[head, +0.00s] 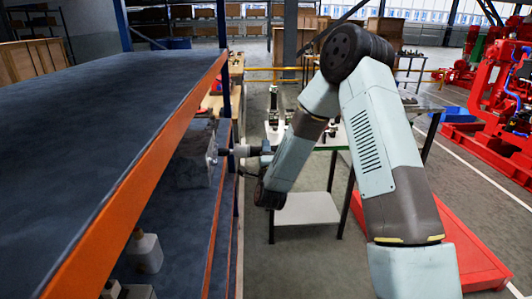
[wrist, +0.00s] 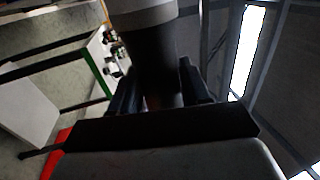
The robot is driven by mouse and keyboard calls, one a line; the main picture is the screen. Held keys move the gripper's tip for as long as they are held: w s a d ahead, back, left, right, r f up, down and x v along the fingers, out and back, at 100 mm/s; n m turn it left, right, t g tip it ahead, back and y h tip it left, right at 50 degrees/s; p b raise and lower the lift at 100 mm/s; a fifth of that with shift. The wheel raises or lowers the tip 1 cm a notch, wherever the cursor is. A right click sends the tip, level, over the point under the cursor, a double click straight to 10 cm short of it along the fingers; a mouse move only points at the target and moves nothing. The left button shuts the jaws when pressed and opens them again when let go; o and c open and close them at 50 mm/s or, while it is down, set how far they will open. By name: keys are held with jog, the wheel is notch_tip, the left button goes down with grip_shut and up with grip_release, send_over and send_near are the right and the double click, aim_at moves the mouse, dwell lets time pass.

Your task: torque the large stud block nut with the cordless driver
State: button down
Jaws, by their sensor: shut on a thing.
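My gripper (head: 264,152) reaches left to the shelf's edge. In the wrist view its two dark fingers (wrist: 160,90) are shut on the cordless driver (wrist: 148,45), a dark cylinder with a grey collar. In the head view the grey driver (head: 241,151) points left, roughly level, toward a grey block (head: 194,165) on the lower shelf, which looks like the stud block. The driver's tip meets or nearly meets the block's right side; I cannot tell if it touches. The nut itself is too small or hidden to make out.
The upper shelf (head: 110,100), with an orange beam (head: 140,170), hangs over the block. A green-edged table (head: 338,140) stands behind my arm. A red platform (head: 465,245) lies at right.

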jog(key=shift+a, duration=1.1)
dwell(3.2)
jog(key=shift+d, duration=0.2)
